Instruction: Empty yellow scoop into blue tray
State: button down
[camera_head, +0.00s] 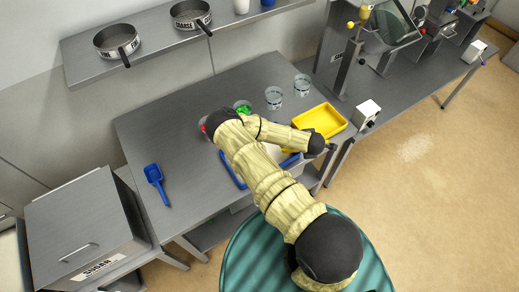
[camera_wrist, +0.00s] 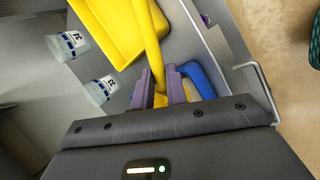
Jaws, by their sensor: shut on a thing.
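My gripper (camera_wrist: 168,88) shows in the wrist view with its purple fingers shut on the yellow scoop (camera_wrist: 151,45), whose long narrow part runs up the picture. The scoop's bowl and any contents cannot be made out. The blue tray (camera_head: 232,170) lies on the table under my arm in the head view; its left rim shows, and my arm hides much of it. A blue rim of it also shows just right of my fingers in the wrist view (camera_wrist: 199,80). My gripper is mostly hidden behind my arm in the head view.
A yellow tray (camera_head: 320,121) stands at the table's right end. Two labelled clear cups (camera_head: 274,98) (camera_head: 302,85) stand behind. A blue scoop (camera_head: 154,178) lies at left, with bare table around it. A shelf with pans (camera_head: 116,41) hangs at the back.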

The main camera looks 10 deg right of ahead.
jog(key=shift+s+d+f+y+p, duration=0.15)
jog(key=shift+d+y+p, duration=0.3)
jog(key=shift+d+y, duration=0.25)
dwell(0.4)
